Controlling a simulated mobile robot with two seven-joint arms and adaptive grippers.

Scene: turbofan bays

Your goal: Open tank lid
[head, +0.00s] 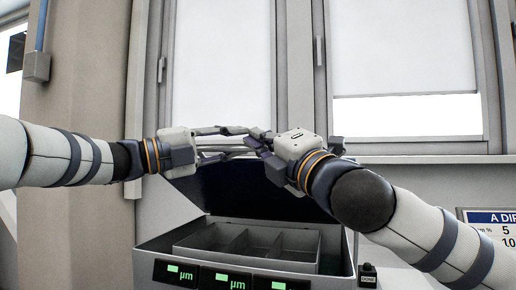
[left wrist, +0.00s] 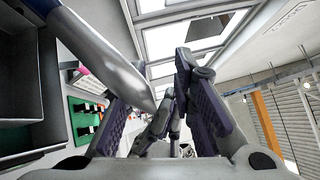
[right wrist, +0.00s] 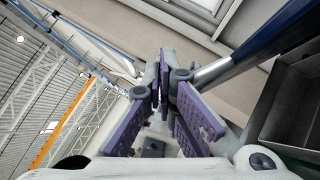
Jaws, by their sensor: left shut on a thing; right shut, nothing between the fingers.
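The tank (head: 165,262) stands open in front of me, with its lid (head: 240,192) raised and tilted back, dark inner face towards me. A grey handle bar (head: 225,150) runs along the lid's upper edge; it also shows in the left wrist view (left wrist: 98,55) and the right wrist view (right wrist: 230,65). My left gripper (head: 240,131) is at the bar and appears shut on it; the exact contact is hard to see. My right gripper (head: 258,138) is shut and empty, close against the left fingers, beside the bar. The right fingertips meet in the right wrist view (right wrist: 165,80).
A divided grey tray (head: 245,262) sits inside the tank. Green displays marked µm (head: 225,278) line its front, and a small black button box (head: 367,274) is at its right. Windows and a sill (head: 420,147) stand behind. The two grippers crowd each other above the lid.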

